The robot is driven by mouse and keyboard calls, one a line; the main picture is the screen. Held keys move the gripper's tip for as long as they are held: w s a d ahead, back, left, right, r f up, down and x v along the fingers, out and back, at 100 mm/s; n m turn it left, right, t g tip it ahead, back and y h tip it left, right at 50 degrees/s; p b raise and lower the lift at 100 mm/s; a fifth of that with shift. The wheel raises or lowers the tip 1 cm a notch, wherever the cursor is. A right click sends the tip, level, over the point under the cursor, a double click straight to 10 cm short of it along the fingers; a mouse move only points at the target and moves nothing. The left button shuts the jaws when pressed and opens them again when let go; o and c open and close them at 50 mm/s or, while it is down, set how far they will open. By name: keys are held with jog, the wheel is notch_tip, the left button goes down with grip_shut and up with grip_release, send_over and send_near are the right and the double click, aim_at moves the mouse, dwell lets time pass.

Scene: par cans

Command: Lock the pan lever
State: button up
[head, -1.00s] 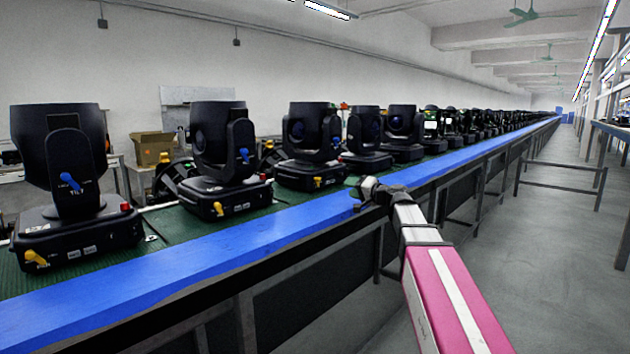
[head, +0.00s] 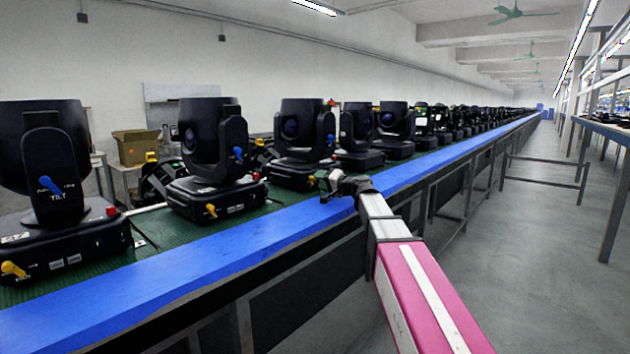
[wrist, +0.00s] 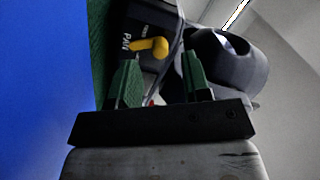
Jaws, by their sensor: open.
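The yellow pan lever (wrist: 149,47) sits beside a white "PAN" label on a black fixture base in the wrist view. My gripper (head: 328,187) is just right of that base, above the blue belt edge. In the wrist view my gripper (wrist: 161,68) is open, with a green finger on either side. The lever appears ahead of the fingertips, between them and nearer the left one. I cannot tell whether a finger touches it.
A blue rail (head: 200,262) runs along the front of the bench. Other fixtures (head: 212,150) stand in a long row on the green surface (head: 150,238). A blue tilt lever (head: 238,154) shows on one of them. The grey floor (head: 540,240) at right is open.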

jog(key=shift+x, duration=1.7)
grip_shut()
